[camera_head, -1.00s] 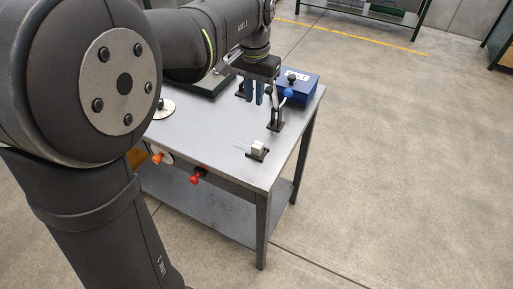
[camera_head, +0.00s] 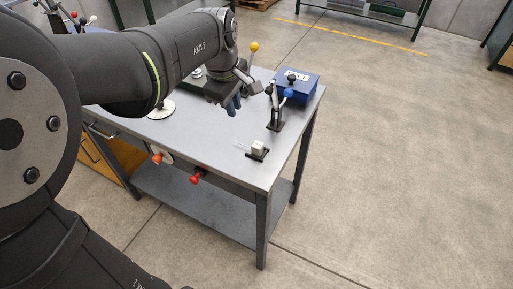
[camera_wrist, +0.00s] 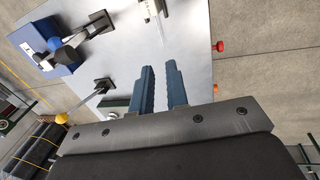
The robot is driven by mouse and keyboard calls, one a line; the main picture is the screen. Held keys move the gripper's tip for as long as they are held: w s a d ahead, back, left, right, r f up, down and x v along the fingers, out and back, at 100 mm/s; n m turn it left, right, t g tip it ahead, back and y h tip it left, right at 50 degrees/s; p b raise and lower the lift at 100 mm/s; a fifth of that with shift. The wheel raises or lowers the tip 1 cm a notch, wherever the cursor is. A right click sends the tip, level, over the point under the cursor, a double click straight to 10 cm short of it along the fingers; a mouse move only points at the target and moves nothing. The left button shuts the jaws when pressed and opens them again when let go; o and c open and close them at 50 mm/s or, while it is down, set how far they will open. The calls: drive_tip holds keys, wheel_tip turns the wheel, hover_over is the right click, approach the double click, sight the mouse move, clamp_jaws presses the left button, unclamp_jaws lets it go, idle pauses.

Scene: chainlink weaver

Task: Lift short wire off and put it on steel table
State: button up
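The steel table (camera_head: 205,139) has a bare grey top; part of it also shows in the wrist view (camera_wrist: 190,35). A thin pale line, seemingly the short wire (camera_head: 241,147), lies beside a small light block (camera_head: 258,148) near the table's front right corner. In the wrist view the wire (camera_wrist: 162,30) reaches from the block at the top edge. My gripper (camera_head: 234,106) is above the table, behind and left of the wire. In the wrist view its two blue fingers (camera_wrist: 160,68) stand apart with nothing visible between them.
A lever with a blue knob (camera_head: 274,108) stands right of my gripper, before a blue box (camera_head: 297,88). A lever with a yellow knob (camera_head: 252,51) stands behind my gripper. Red (camera_head: 195,179) and orange (camera_head: 157,158) knobs stick out at the front edge. The middle front is clear.

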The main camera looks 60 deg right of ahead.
hover_over(244, 144)
drive_tip(key=a, duration=0.2)
wheel_tip(244, 144, down, 11)
drive_tip(key=shift+f, duration=0.1)
drive_tip(key=shift+d+f, duration=0.25)
drive_tip(key=shift+f, duration=0.7)
drive_tip(key=shift+d+f, duration=0.2)
drive_tip(key=shift+f, duration=0.8)
drive_tip(key=shift+d+f, duration=0.25)
drive_tip(key=shift+f, duration=0.7)
clamp_jaws()
drive_tip(key=shift+r, duration=0.1)
